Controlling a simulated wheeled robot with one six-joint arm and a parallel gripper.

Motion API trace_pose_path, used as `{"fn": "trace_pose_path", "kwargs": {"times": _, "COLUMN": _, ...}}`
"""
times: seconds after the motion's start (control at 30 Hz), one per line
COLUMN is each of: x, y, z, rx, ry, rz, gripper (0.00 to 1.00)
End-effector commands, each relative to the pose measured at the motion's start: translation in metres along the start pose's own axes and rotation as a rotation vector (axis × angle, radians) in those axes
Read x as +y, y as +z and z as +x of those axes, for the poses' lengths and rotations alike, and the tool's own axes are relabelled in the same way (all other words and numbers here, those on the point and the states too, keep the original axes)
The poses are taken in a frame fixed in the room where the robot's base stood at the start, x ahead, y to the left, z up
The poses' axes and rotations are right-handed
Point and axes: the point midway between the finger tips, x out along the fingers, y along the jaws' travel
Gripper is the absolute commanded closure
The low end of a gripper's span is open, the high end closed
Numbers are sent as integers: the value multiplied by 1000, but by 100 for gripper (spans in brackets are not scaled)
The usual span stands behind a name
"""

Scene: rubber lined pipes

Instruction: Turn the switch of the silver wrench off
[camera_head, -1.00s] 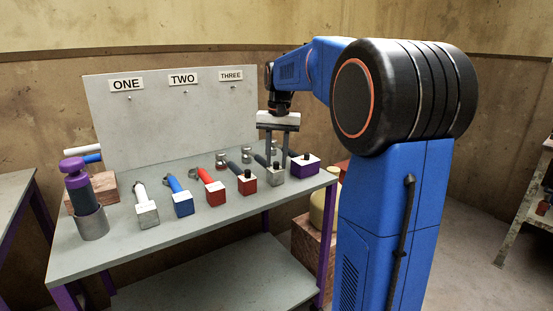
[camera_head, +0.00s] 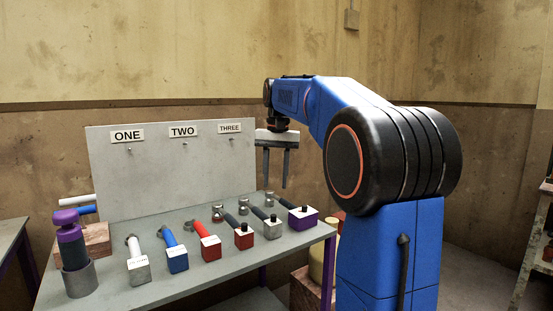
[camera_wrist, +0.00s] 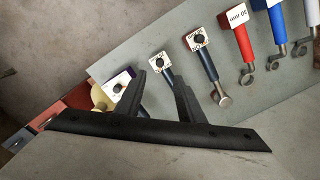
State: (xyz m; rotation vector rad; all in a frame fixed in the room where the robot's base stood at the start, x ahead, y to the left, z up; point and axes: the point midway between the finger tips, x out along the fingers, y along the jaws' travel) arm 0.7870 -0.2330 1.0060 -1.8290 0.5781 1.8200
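The silver wrench is most likely the dark-handled tool with a silver block (camera_head: 272,223), between a red-block tool and a purple-block tool on the table. Its block carries a black knob. In the wrist view the silver block (camera_wrist: 160,64) lies just beyond my gripper's fingers, with its handle between them in the picture. I cannot tell the switch's setting; the lettering is too small. My gripper (camera_head: 275,181) is open and empty, pointing down above the table's right part, clear of the tools. Its fingers also show in the wrist view (camera_wrist: 159,80).
A purple block (camera_head: 302,218) and a red block (camera_head: 243,236) sit close on either side. Red (camera_head: 203,235), blue (camera_head: 172,248) and white-handled (camera_head: 136,258) tools lie farther left. A purple cylinder tool (camera_head: 71,240) stands left. A grey board (camera_head: 180,180) with labels stands behind.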

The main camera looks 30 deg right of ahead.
Motion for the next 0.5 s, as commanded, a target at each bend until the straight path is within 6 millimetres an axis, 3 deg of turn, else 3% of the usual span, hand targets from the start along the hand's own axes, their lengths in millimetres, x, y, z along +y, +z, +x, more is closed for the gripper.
{"fn": "trace_pose_path", "kwargs": {"times": 0.23, "x": 0, "y": -1, "z": -44, "rx": 2, "ry": -1, "rz": 0, "gripper": 65}}
{"fn": "trace_pose_path", "kwargs": {"times": 0.5, "x": 0, "y": 0, "z": -64, "rx": 1, "ry": 0, "rz": 0, "gripper": 65}}
